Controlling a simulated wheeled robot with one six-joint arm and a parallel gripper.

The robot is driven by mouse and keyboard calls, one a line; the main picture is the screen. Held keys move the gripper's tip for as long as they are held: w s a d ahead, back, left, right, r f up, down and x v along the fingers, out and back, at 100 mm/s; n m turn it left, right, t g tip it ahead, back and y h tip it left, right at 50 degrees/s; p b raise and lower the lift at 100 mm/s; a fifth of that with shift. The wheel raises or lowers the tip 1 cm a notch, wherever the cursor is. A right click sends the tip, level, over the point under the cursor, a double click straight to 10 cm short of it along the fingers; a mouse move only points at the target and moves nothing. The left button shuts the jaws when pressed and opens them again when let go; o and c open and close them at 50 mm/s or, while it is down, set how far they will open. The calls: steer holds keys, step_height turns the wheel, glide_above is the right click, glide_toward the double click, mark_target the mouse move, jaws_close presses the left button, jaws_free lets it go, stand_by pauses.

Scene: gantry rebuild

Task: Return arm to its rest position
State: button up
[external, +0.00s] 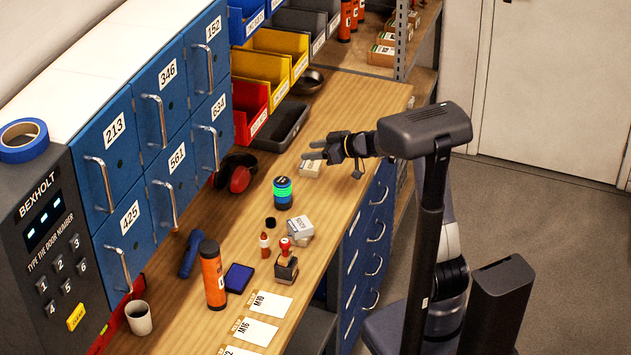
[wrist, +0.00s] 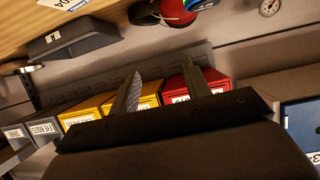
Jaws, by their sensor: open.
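My gripper (external: 316,153) is above the right edge of the wooden workbench (external: 345,115) in the external view, at the end of my arm, pointing left. In the wrist view my gripper (wrist: 160,88) shows two fingers set well apart with nothing between them. A small box (external: 310,169) is on the bench just below the gripper in the external view; I cannot tell whether they touch. The wrist view is tilted and looks toward the bins, with a red bin (wrist: 205,85) and a yellow bin (wrist: 100,108) behind the fingers.
Blue numbered lockers (external: 160,130) and a keypad panel (external: 60,255) stand at the left. Bench items include a green-banded cylinder (external: 282,192), an orange bottle (external: 212,275), a stamp (external: 286,266) and red earmuffs (external: 240,178). A shelf post (external: 402,40) stands behind. Floor at right is open.

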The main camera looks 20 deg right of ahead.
steer(key=w+d+m+t+h+p, duration=0.1)
steer(key=w+d+m+t+h, duration=0.15)
steer(key=d, duration=0.95)
steer(key=shift+g+h, duration=0.25)
steer(key=shift+g, duration=0.2)
steer(key=f, duration=1)
steer(key=shift+w+d+f+b, duration=0.1)
steer(key=shift+w+f+b, duration=0.1)
steer(key=shift+w+b, duration=0.15)
steer(key=shift+v, duration=0.8)
